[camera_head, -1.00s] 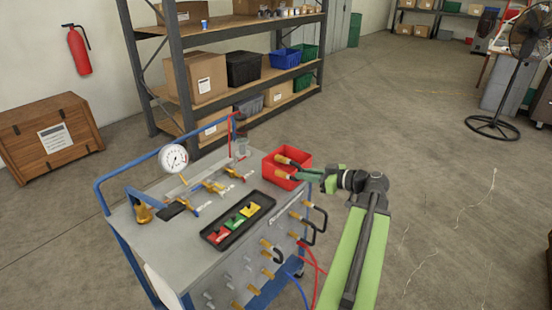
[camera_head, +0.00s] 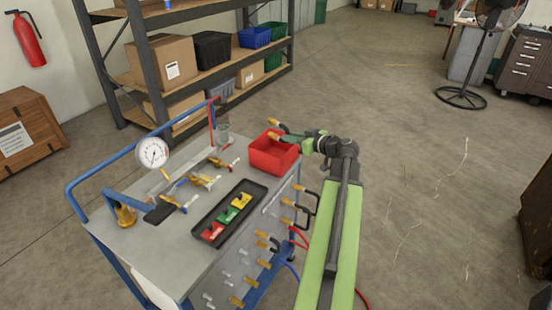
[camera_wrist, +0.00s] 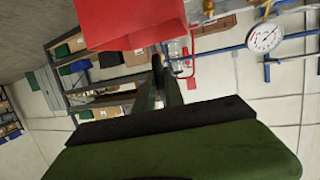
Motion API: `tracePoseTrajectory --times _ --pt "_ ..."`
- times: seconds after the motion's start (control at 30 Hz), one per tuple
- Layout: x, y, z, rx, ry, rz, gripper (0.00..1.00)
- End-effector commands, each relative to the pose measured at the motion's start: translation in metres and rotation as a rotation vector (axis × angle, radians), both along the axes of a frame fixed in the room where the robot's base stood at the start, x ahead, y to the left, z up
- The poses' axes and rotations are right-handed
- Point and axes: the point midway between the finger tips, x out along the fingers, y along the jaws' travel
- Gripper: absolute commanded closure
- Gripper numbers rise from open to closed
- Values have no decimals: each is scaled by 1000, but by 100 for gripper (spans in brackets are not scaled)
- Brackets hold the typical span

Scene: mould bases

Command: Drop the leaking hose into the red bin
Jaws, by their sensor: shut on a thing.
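The red bin (camera_head: 272,160) stands on the far right corner of the trolley top. My gripper (camera_head: 297,141) is at the bin's right back side and is shut on the hose. The hose's two orange end fittings (camera_head: 276,123) point left, by the bin's back rim; its dark middle is mostly hidden by the gripper. I cannot tell how high the hose is above the rim. In the wrist view the bin (camera_wrist: 130,22) fills the top, beyond my dark fingers (camera_wrist: 162,88); the hose is not clear there.
The trolley top (camera_head: 160,245) carries a pressure gauge (camera_head: 152,153), valves and a black tray (camera_head: 211,235) with coloured blocks. Several black hoses with orange fittings hang on its side (camera_head: 285,222). A shelf rack (camera_head: 128,60) stands behind. The floor at right is open up to a fan (camera_head: 485,50).

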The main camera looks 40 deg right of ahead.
Motion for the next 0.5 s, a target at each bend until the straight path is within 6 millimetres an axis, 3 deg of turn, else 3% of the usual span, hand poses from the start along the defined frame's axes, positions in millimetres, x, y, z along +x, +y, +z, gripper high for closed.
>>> tracePoseTrajectory --times 0.03,0.17,0.37,0.5 --pt "16 -10 -6 -1 -3 -42 100" --pt "37 -25 -8 -3 -11 -128 100" --pt "38 -27 -9 -5 -13 -144 100" --pt "38 -28 -22 -5 -13 -144 100"
